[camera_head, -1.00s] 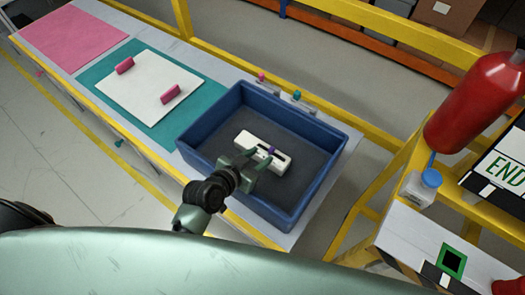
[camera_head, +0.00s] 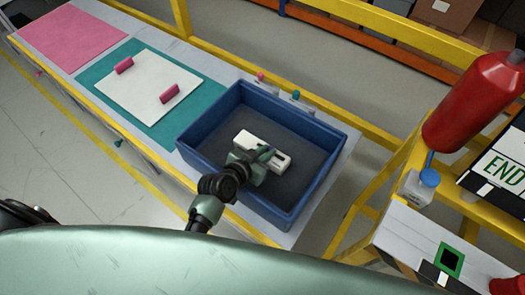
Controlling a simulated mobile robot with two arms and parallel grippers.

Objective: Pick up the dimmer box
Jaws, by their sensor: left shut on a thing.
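The dimmer box, a white oblong box (camera_head: 249,138) with a dark slot, lies in the blue bin (camera_head: 197,158), near the middle of its dark floor. My left gripper (camera_head: 266,154) reaches in over the bin's near wall and is shut on the dimmer box around its middle. Its fingers cover part of the box's top, including the place of the purple slider. I cannot tell whether the box is clear of the bin floor. My right gripper is not in view.
The bin walls surround the gripper. Left of the bin, a white panel (camera_head: 146,88) with two pink handles lies on a teal mat (camera_head: 92,74). A pink mat (camera_head: 72,37) is beyond.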

